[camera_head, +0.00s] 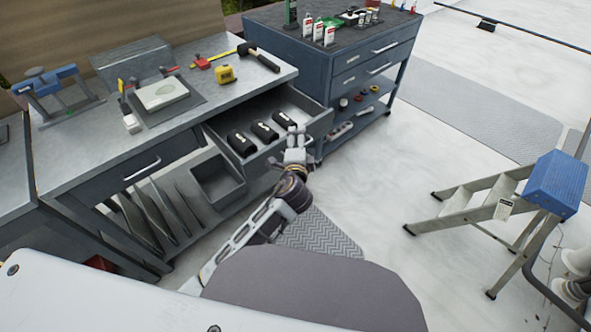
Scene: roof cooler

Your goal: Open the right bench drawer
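The bench's right drawer (320,122) is pulled out from under the grey bench top, and its inside shows. Several black rolled or boxed items (264,131) lie in it. My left gripper (296,142) is at the drawer's front panel, roughly at its middle. The drawer's handle is hidden behind the gripper, and I cannot tell whether the fingers close around it. My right gripper is not in view.
The bench's left drawer (124,173) is shut. A hammer (258,56), a yellow tape measure (225,74) and other tools lie on the bench top. A blue tool cabinet (335,62) stands close behind the open drawer. A stepladder (480,204) stands right; the floor between is clear.

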